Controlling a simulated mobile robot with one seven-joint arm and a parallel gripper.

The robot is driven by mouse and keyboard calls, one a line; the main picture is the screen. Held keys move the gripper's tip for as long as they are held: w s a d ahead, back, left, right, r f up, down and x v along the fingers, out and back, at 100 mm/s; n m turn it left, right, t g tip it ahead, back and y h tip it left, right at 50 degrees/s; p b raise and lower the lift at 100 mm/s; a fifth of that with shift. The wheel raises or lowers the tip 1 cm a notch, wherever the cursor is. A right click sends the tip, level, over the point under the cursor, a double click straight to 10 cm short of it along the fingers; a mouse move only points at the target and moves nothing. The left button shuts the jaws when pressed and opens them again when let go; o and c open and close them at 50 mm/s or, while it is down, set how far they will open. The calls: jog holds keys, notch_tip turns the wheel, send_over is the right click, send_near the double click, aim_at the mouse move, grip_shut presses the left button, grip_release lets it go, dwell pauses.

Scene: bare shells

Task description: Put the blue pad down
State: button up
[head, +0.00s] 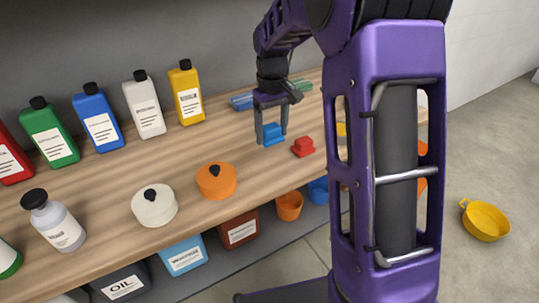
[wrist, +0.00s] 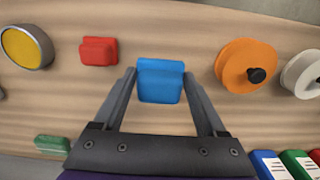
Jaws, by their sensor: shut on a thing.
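The blue pad (head: 273,134) is a small stepped block between the fingertips of my gripper (head: 271,138), over the middle of the wooden bench top (head: 130,232). In the wrist view the blue pad (wrist: 160,86) sits between both fingers of my gripper (wrist: 160,78), which are shut on its sides. I cannot tell whether its underside touches the wood or is slightly above it.
A red pad (head: 303,147) lies close to the right of the blue one. An orange lidded pot (head: 216,181) and a white one (head: 154,205) stand nearer. Several bottles line the wall, including a yellow one (head: 186,93). Bare wood surrounds the blue pad.

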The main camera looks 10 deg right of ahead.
aim_at(272, 128)
notch_tip(272, 128, down, 8)
jog(key=shift+s+f+b, duration=0.1)
jog(key=shift+b, duration=0.25)
jog(key=shift+f, duration=0.1)
jog(key=o, duration=1.3)
notch_tip(272, 128, up, 12)
jog(key=shift+r+p, duration=0.1)
jog(key=shift+p, duration=0.55)
